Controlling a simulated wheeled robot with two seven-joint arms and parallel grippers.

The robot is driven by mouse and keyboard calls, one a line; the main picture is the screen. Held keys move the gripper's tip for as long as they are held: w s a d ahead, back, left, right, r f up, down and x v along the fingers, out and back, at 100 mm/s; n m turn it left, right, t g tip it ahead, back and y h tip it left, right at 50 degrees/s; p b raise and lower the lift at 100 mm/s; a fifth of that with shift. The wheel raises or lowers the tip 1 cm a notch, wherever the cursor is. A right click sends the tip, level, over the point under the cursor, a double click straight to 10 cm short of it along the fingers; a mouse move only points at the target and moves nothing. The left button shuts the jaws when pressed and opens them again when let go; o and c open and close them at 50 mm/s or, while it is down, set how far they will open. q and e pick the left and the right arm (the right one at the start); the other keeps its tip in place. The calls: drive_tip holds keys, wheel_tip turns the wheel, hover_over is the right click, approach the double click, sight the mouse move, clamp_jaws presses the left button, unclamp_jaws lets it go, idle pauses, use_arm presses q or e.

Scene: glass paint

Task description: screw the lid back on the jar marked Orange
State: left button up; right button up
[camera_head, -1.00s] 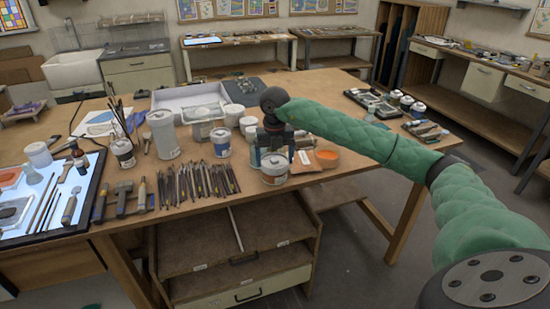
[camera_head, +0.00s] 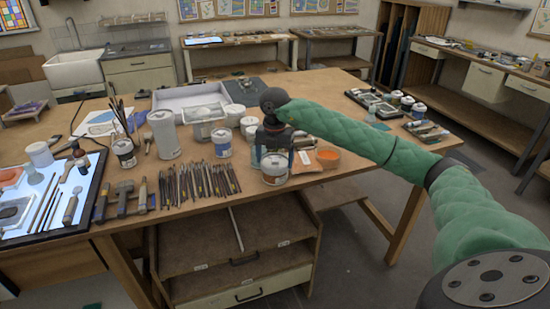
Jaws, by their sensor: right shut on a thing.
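A white jar (camera_head: 274,177) with a small reddish-orange patch on its side stands upright at the front edge of the wooden table. Its label is too small to read. My right gripper (camera_head: 273,153) points down directly over the jar, with its fingers at the pale lid on top. It is shut on the lid; the fingers partly hide it, and I cannot tell how tightly the lid sits on the jar. My left gripper is not in view.
Other white jars (camera_head: 221,142) stand behind and left. The table (camera_head: 355,170) is bare right of the dish.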

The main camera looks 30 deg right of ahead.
drive_tip(key=shift+m, duration=0.6)
drive_tip(key=o, duration=0.8)
drive_tip(key=shift+r, duration=0.1)
drive_tip(key=shift+r+p, duration=1.15)
drive_tip(key=shift+r, duration=1.75)
